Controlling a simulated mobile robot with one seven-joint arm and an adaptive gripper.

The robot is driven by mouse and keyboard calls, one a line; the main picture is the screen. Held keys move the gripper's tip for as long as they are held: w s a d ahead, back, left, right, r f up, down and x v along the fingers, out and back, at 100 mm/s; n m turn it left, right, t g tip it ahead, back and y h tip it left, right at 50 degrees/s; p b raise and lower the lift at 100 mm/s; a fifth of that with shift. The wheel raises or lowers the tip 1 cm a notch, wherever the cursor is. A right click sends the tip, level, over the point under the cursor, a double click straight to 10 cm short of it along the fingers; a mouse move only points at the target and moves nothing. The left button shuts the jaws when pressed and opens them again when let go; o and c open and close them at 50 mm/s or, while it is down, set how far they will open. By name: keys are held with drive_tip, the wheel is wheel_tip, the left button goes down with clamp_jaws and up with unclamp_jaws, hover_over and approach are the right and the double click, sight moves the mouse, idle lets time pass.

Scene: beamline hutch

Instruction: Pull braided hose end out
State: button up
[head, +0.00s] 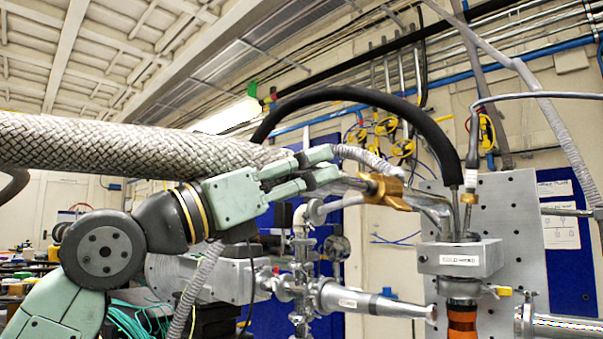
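A thick silver braided hose (100,145) comes in from the left and runs behind my gripper (326,165). To the right of the fingertips, a grey metal tube end (352,183) leads into a brass fitting (387,191). The fitting meets a bent metal pipe (436,207) above the block labelled like a cold head (460,259). The fingers point right and stand apart, one above the other, close to the tube end. I cannot tell whether they touch it or hold it. The hose's join to the tube is hidden behind the fingers.
A black hose (350,93) arches over my gripper to the block. A thin corrugated hose (362,157) passes just behind the fingertips. Steel vacuum pipework (350,299) lies below. A perforated metal plate (515,220) stands at the right.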

drive_tip(key=shift+o, duration=0.3)
drive_tip(key=v, duration=1.2)
